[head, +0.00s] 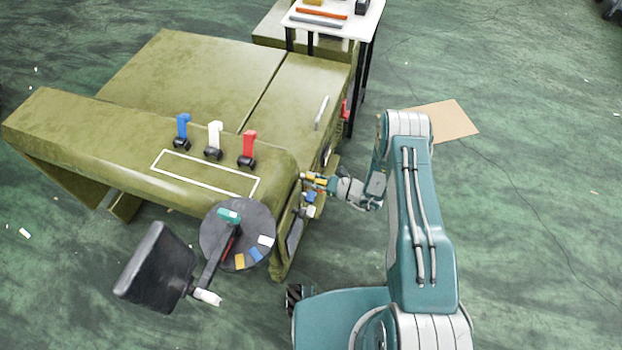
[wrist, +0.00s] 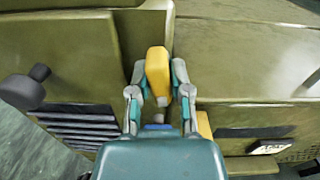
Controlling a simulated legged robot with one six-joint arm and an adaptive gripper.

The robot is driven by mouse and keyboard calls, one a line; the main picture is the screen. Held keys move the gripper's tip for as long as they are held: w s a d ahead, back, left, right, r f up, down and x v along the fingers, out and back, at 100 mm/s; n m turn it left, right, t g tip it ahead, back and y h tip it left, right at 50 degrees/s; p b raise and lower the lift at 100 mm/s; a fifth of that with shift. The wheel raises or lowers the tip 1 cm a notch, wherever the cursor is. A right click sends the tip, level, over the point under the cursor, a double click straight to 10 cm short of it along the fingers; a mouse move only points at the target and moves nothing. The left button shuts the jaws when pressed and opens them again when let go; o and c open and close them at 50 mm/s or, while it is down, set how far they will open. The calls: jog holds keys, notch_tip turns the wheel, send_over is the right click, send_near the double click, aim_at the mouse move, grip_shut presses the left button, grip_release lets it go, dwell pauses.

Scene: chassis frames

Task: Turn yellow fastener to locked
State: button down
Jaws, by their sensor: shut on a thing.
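The yellow fastener (wrist: 158,70) sits on the side of the olive chassis (wrist: 240,72). Its rounded yellow handle stands between the two fingers of my gripper (wrist: 158,88), which is shut on it. In the wrist view the handle is roughly upright with a slight tilt; its base is hidden by my gripper. In the head view the yellow fastener (head: 309,176) is a small patch at the chassis's right side, with my gripper (head: 322,183) reaching it from the right. I cannot tell its exact turn from there. Another yellow piece (wrist: 204,124) shows lower right.
Blue (head: 310,197) and white (head: 311,211) pieces sit just below my gripper. Blue (head: 183,127), white (head: 214,136) and red (head: 249,144) levers stand on the chassis top. A round dark disc (head: 210,246) is near the front. A white table (head: 340,25) stands behind.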

jog(key=shift+w+m, duration=0.1)
jog(key=shift+m, duration=0.3)
dwell(1.5)
jog(key=c, duration=0.6)
grip_release()
jog(key=v, duration=1.2)
jog(key=shift+n, duration=0.6)
jog(key=x, duration=1.2)
jog(key=shift+r, duration=0.25)
